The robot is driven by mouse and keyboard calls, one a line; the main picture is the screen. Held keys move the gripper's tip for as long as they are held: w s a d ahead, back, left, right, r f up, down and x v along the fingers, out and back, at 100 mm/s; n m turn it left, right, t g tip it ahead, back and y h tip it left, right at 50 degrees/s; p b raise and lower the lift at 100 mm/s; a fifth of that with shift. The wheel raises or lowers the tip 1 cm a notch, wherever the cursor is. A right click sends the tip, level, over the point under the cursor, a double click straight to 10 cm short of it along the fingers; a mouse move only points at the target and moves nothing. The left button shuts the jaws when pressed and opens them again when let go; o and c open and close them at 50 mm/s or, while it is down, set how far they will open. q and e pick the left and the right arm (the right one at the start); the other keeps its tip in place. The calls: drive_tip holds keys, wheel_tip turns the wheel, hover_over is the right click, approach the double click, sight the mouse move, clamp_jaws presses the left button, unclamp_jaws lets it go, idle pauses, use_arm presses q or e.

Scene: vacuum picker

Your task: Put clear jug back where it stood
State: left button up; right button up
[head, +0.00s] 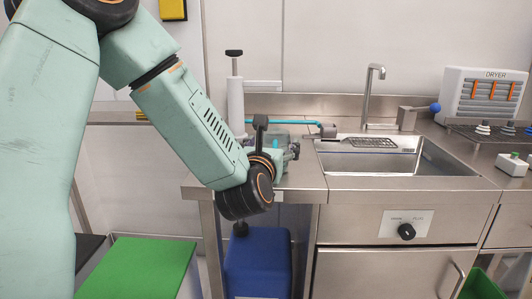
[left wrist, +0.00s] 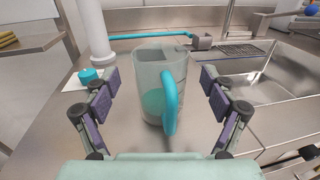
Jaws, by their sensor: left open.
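The clear jug (left wrist: 148,75) stands upright on the steel counter in the left wrist view, with its teal handle (left wrist: 170,102) turned toward my wrist. Some teal shows low in or through its wall. My left gripper (left wrist: 160,78) is open, with one finger on each side of the jug and a visible gap on both sides. In the head view my left gripper (head: 288,155) is at the counter left of the sink, and it and the arm hide most of the jug. My right gripper is in neither view.
A teal tube (head: 288,122) with a grey end block (head: 328,131) lies behind the jug. A white column (head: 236,107) stands at back left, near a teal cap (left wrist: 90,75) on a white pad. The sink (head: 370,158) is to the right.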

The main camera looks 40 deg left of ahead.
use_arm(q)
drive_tip(key=p+v, duration=0.5)
drive_tip(key=v, duration=0.2)
drive_tip(key=shift+s+d, duration=0.2)
drive_tip(key=shift+s, duration=0.15)
idle(0.5)
drive_tip(key=b+x, duration=0.5)
drive_tip(key=x, duration=0.6)
drive_tip(key=shift+w+a+b, duration=0.15)
drive_tip(key=shift+w+b, duration=0.2)
drive_tip(key=shift+w+a+f, duration=0.1)
drive_tip(key=shift+w+f, duration=0.05)
